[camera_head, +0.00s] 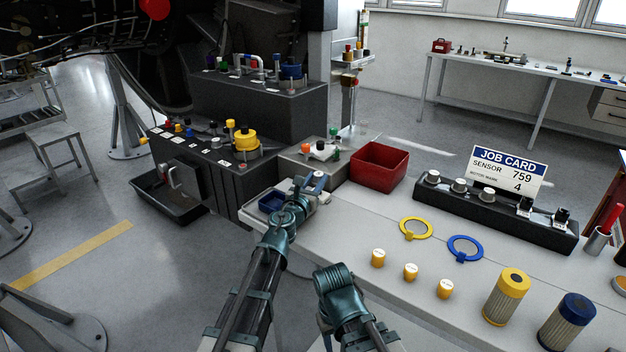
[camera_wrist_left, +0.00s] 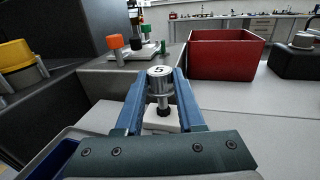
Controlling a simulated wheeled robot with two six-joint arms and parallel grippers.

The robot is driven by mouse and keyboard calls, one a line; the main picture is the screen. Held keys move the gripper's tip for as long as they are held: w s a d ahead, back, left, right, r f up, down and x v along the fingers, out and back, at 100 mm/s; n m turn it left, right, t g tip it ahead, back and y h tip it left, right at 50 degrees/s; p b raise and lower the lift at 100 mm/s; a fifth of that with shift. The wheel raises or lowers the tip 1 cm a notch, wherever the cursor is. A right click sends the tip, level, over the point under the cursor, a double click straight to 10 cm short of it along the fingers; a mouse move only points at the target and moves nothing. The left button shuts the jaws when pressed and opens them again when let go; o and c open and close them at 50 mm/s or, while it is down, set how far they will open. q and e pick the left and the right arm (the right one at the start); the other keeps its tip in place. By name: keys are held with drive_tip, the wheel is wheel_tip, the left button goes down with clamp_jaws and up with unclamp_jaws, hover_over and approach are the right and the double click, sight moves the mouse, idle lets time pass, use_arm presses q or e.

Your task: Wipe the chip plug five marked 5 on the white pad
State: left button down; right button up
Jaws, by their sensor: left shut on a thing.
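My left gripper (camera_head: 314,184) is over the left end of the white bench. It also shows in the left wrist view (camera_wrist_left: 160,86), shut on chip plug five (camera_wrist_left: 159,73). The plug is a silver cylinder with a 5 on its pale top, upright, with a dark tip below. The white pad (camera_wrist_left: 178,116) lies under and behind the plug's tip, partly hidden by the jaws. I cannot tell whether the tip touches it. My right arm shows at the bottom of the head view, but its gripper cannot be made out.
A blue tray (camera_head: 271,202) sits left of the left gripper. A red bin (camera_head: 378,165) stands behind it to the right. A white plate with coloured plugs (camera_head: 320,151) is beyond. Yellow-capped pieces (camera_head: 411,271), rings (camera_head: 415,228) and the job card (camera_head: 507,172) are to the right.

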use_arm(q)
drive_tip(key=shift+s+d, duration=0.15)
drive_tip(key=shift+d, duration=0.05)
drive_tip(key=shift+s+d+f, duration=0.1)
drive_tip(key=shift+s+d, duration=0.3)
drive_tip(key=shift+d, duration=0.15)
drive_tip(key=shift+w+a, duration=0.1)
drive_tip(key=shift+w+a, duration=0.45)
drive_tip(key=shift+a, duration=0.15)
drive_tip(key=shift+w+a, duration=0.1)
drive_tip(key=shift+w+a, duration=0.35)
drive_tip(key=shift+a, duration=0.25)
drive_tip(key=shift+s+d, duration=0.1)
drive_tip(key=shift+d, duration=0.05)
drive_tip(key=shift+s+d, duration=0.4)
drive_tip(key=shift+d, duration=0.15)
